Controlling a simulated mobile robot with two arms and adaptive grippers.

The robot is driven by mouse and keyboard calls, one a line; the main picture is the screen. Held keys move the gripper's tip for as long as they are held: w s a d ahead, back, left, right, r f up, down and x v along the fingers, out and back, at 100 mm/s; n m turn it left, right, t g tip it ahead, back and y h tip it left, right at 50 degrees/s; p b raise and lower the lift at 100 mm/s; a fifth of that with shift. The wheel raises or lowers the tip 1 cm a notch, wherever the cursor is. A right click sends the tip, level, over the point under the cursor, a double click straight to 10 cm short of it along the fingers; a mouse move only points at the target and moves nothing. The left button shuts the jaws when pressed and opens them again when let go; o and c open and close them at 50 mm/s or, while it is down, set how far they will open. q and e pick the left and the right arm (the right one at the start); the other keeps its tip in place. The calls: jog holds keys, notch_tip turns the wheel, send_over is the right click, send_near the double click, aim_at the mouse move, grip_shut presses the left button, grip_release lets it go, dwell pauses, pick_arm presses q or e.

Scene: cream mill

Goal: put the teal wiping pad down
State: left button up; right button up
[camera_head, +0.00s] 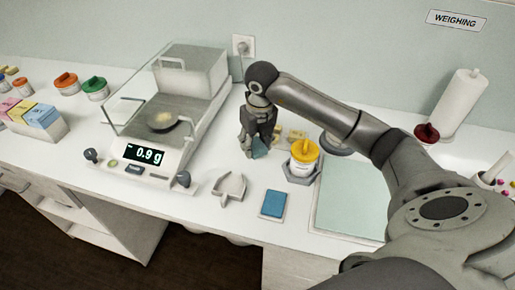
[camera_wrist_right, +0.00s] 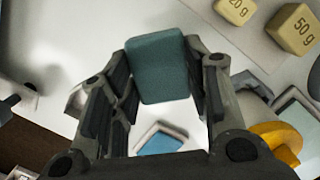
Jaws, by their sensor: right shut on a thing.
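My right gripper (camera_head: 258,150) points down over the counter, between the balance and the yellow-lidded jar. It is shut on the teal wiping pad (camera_head: 260,149), which shows small between its fingers. In the right wrist view, the teal pad (camera_wrist_right: 158,66) sits upright between the two fingers (camera_wrist_right: 162,80). Whether its lower edge touches the counter, I cannot tell. A flat holder with a blue top (camera_head: 273,204) lies on the counter near the front edge; it also shows in the right wrist view (camera_wrist_right: 161,141). My left gripper is not in view.
The balance (camera_head: 160,120) reading 0.9 g stands left of the gripper. Brass weights (camera_wrist_right: 293,30) stand close by. The yellow-lidded jar (camera_head: 303,157) is to the right, beside a pale green mat (camera_head: 350,200). A grey V-shaped piece (camera_head: 229,189) lies in front. A paper roll (camera_head: 462,100) stands far right.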

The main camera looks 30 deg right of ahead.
aim_at(258, 145)
jog(key=f, duration=0.1)
jog(key=f+p, duration=0.1)
jog(key=f, duration=0.1)
jog(key=shift+d+p, duration=0.3)
jog(key=shift+d, duration=0.05)
jog(key=shift+w+f, duration=0.1)
jog(key=shift+f, duration=0.4)
jog(key=shift+f, duration=0.1)
jog(key=o, duration=0.9)
